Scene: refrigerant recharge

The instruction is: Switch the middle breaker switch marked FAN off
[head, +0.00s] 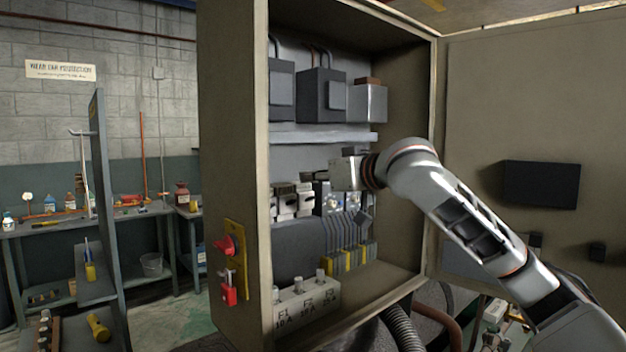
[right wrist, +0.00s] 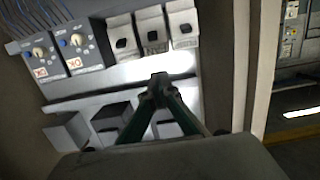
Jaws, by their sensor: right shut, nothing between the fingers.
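Three pale breakers stand side by side in the open cabinet. Whether the toggle is on or off, I cannot tell. In the head view the breakers (head: 286,207) are partly hidden by one another. My right gripper (right wrist: 161,86) is shut and empty, its tips apart from the breakers in the picture. Its body (head: 347,173) shows in the head view, inside the cabinet opening. My left gripper is not in view.
Units with round knobs (right wrist: 38,52) adjoin the breakers. A shelf rail (head: 325,137) and dark boxes (head: 322,95) are above. Terminal blocks (head: 350,250) and a fuse block (head: 305,307) are below. The cabinet side (head: 230,150) carries a red switch (head: 228,244); the door (head: 530,110) stands open right.

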